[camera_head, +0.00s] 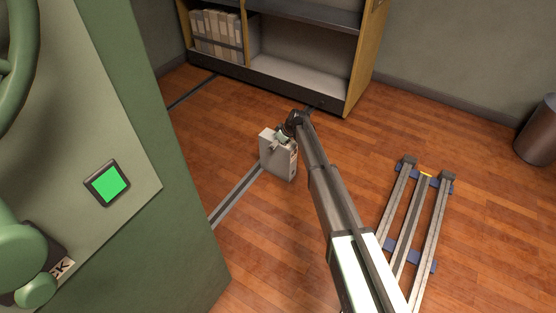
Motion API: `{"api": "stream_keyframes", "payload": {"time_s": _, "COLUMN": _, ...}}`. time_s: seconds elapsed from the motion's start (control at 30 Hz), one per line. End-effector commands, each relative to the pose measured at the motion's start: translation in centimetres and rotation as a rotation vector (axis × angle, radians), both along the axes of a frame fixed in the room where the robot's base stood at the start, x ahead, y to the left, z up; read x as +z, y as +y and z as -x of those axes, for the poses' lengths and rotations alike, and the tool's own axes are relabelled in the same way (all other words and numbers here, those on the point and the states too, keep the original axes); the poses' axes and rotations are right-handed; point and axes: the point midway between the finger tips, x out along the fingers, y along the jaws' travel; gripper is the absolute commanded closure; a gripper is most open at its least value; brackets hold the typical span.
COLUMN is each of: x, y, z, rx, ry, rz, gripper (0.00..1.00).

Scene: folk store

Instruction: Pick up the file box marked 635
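A grey file box (278,157) stands upright in front of the shelf, over the wooden floor. Any number on it is too small to read. My gripper (281,141) is at the top of this box, reaching in from the right. The fingers are small and partly hidden by the wrist, so I cannot tell whether they are closed on the box or only beside it. I also cannot tell whether the box rests on the floor or hangs just above it.
A shelf unit (300,78) at the back holds several file boxes (217,33) at its left; its right bay is empty. A green cabinet (175,215) with a lit green panel (107,183) fills the left. Floor rails (405,218) lie at right, with a bin (537,132) beyond.

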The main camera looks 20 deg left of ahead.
Motion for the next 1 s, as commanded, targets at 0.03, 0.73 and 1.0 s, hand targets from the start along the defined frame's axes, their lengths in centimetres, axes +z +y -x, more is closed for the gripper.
{"api": "stream_keyframes", "payload": {"time_s": 0.03, "x": -0.07, "y": 0.00, "z": 0.00, "rx": 0.000, "ry": 0.000, "rz": 0.000, "gripper": 0.00}}
{"api": "stream_keyframes", "payload": {"time_s": 0.73, "x": -0.27, "y": 0.00, "z": -0.02, "rx": 0.000, "ry": 0.000, "rz": 0.000, "gripper": 0.95}}
{"api": "stream_keyframes", "payload": {"time_s": 1.0, "x": -0.14, "y": 0.05, "z": -0.09, "rx": 0.000, "ry": -0.003, "rz": -0.002, "gripper": 0.96}}
